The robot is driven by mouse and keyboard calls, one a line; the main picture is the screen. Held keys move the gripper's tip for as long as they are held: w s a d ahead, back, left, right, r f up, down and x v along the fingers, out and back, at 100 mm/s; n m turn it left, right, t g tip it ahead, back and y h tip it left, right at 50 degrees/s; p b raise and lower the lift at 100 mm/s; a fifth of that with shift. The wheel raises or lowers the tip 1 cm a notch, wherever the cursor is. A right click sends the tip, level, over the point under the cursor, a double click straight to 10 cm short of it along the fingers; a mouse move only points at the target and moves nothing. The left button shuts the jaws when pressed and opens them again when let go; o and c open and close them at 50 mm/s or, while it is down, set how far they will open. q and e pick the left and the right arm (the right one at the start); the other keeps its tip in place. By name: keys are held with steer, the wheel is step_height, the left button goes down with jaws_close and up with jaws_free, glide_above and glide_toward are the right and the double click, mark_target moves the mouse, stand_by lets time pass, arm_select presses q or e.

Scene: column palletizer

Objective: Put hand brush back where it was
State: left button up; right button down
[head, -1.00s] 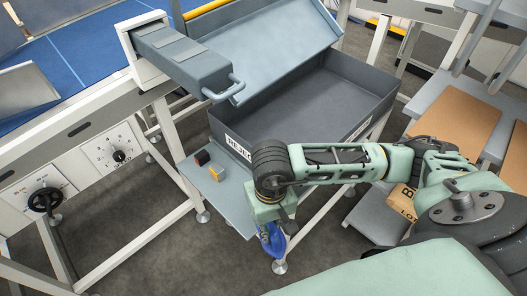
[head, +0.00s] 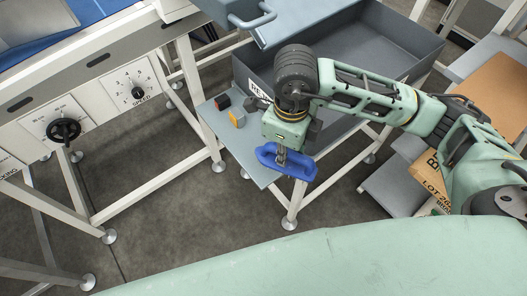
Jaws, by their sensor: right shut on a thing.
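The hand brush (head: 303,169) is the blue thing at my right gripper (head: 283,158). The gripper is shut on its middle and points down. The brush appears to be over the front edge of a small grey shelf (head: 247,155) below the reject bin. I cannot tell how far above the shelf it is, or whether it touches it. Its underside is hidden. My left gripper is not in view.
A black block (head: 222,102) and an orange-yellow block (head: 237,119) stand on the shelf's left part. The grey reject bin (head: 415,62) is behind my right arm. A conveyor frame with a speed dial (head: 138,92) is at left.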

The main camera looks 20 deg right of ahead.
steer(key=m, duration=0.4)
steer(key=shift+w+a+r+m, duration=0.25)
steer(key=shift+w+r+m, duration=0.15)
steer(key=shift+w+f, duration=0.1)
steer(key=shift+w, duration=0.1)
steer(key=w+f+p, duration=0.1)
steer(key=w+f, duration=0.2)
steer(key=w+f+p, duration=0.1)
steer(key=w+f, duration=0.2)
steer(key=w, duration=0.1)
steer(key=w+f+p, duration=0.1)
steer(key=w+f, duration=0.3)
steer(key=shift+a+f, duration=0.1)
steer(key=shift+a, duration=0.3)
steer(key=shift+f, duration=0.25)
steer(key=shift+w, duration=0.1)
steer(key=shift+f, duration=0.15)
